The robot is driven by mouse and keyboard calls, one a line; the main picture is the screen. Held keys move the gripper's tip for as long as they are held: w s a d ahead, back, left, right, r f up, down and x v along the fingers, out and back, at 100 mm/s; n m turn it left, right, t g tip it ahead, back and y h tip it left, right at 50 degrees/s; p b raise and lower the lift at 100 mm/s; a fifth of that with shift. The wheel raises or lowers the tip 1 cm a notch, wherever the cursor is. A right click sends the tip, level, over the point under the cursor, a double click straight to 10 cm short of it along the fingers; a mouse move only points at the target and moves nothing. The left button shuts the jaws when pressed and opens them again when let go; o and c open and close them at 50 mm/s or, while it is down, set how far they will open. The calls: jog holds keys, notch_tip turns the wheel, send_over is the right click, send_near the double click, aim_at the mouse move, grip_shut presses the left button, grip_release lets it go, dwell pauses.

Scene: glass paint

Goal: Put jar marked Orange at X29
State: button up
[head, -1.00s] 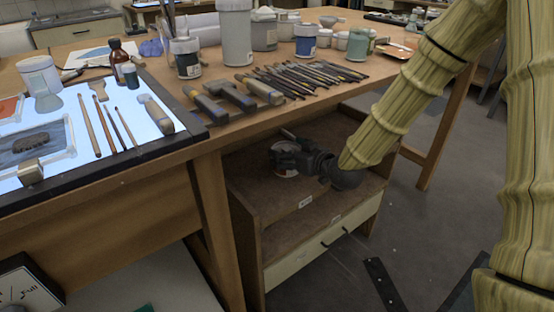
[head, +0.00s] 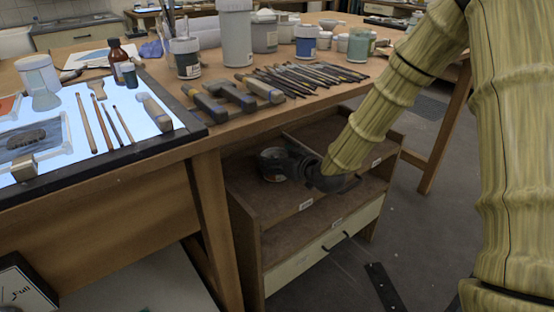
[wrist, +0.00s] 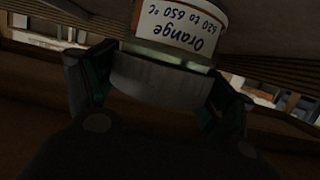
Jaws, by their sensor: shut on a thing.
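The jar marked Orange (wrist: 180,25) shows in the wrist view, its white label upside down and reading "Orange" and "620 to 650 °C". My gripper (wrist: 160,75) is shut on it, one finger on each side. In the head view my gripper (head: 284,163) is inside the open shelf unit under the table, and the jar (head: 272,177) is mostly hidden by the fingers. I cannot tell whether the jar touches the shelf (head: 265,203). Small white tags (head: 306,204) are on the shelf edges; their text is too small to read, so X29 cannot be picked out.
The wooden table (head: 230,122) overhangs the shelf unit close above my arm. A lit panel (head: 90,150) is at left. The shelf to the right of my gripper looks bare.

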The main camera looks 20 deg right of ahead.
jog(key=shift+f, duration=0.1)
jog(key=o, duration=1.2)
jog(key=shift+s+d, duration=0.1)
jog(key=shift+s, duration=0.1)
jog(key=p+v, duration=0.2)
jog(key=v, duration=0.9)
jog(key=shift+s+r, duration=0.25)
jog(key=shift+r, duration=0.05)
jog(key=shift+d, duration=0.1)
jog(key=shift+f, duration=0.1)
